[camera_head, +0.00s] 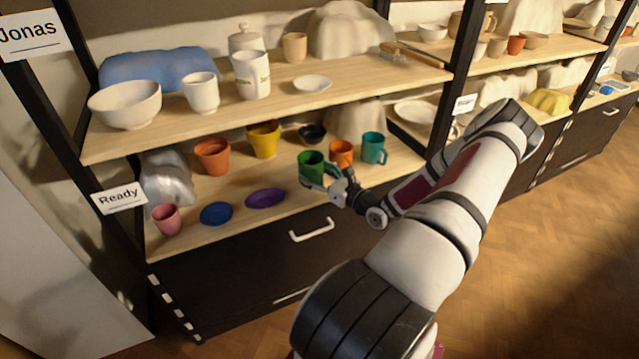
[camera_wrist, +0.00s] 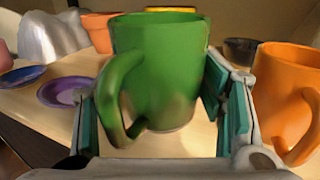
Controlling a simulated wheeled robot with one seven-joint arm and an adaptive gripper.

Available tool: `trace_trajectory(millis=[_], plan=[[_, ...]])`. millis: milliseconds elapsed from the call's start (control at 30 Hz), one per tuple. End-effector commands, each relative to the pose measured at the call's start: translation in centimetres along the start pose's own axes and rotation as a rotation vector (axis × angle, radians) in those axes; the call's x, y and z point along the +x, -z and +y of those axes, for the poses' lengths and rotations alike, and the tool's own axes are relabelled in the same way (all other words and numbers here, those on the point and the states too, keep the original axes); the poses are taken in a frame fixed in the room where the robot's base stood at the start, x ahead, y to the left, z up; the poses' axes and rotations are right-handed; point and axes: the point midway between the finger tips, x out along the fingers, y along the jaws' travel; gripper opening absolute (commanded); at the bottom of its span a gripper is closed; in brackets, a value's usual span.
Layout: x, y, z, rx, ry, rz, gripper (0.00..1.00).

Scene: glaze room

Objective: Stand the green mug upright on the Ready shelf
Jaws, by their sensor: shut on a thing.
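The green mug (camera_head: 310,166) is upright at the Ready shelf (camera_head: 232,189), near its front edge in the head view. My gripper (camera_head: 325,180) is shut on it, coming from the front right. In the wrist view the mug (camera_wrist: 160,75) stands between my two finger pads (camera_wrist: 160,115), with its handle toward the camera at the left. Its base appears at or just above the shelf board; I cannot tell whether it touches. The Ready sign (camera_head: 120,198) hangs on the left post.
An orange mug (camera_head: 341,153) stands close to the right, a teal mug (camera_head: 373,148) beyond it. A dark bowl (camera_head: 312,133) and yellow pot (camera_head: 264,139) stand behind. A purple plate (camera_head: 265,198), blue plate (camera_head: 216,213) and pink cup (camera_head: 166,219) lie left. The upper shelf (camera_head: 290,84) overhangs.

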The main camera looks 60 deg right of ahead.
Motion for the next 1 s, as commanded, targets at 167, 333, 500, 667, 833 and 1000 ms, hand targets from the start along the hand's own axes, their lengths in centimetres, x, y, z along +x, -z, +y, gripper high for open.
trace_trajectory(millis=[167,333,500,667,833,1000], plan=[[1.9,0.1,-0.6,-0.002,-0.002,-0.003,0.39],[3.6,0.2,-1.3,-0.001,-0.001,-0.002,0.39],[4.5,0.8,-1.7,0.001,-0.001,0.000,0.39],[4.5,1.7,-1.7,0.001,-0.001,-0.001,0.39],[4.5,2.0,-1.7,0.001,-0.001,-0.001,0.39],[4.5,2.0,-1.7,0.001,-0.001,-0.001,0.39]])
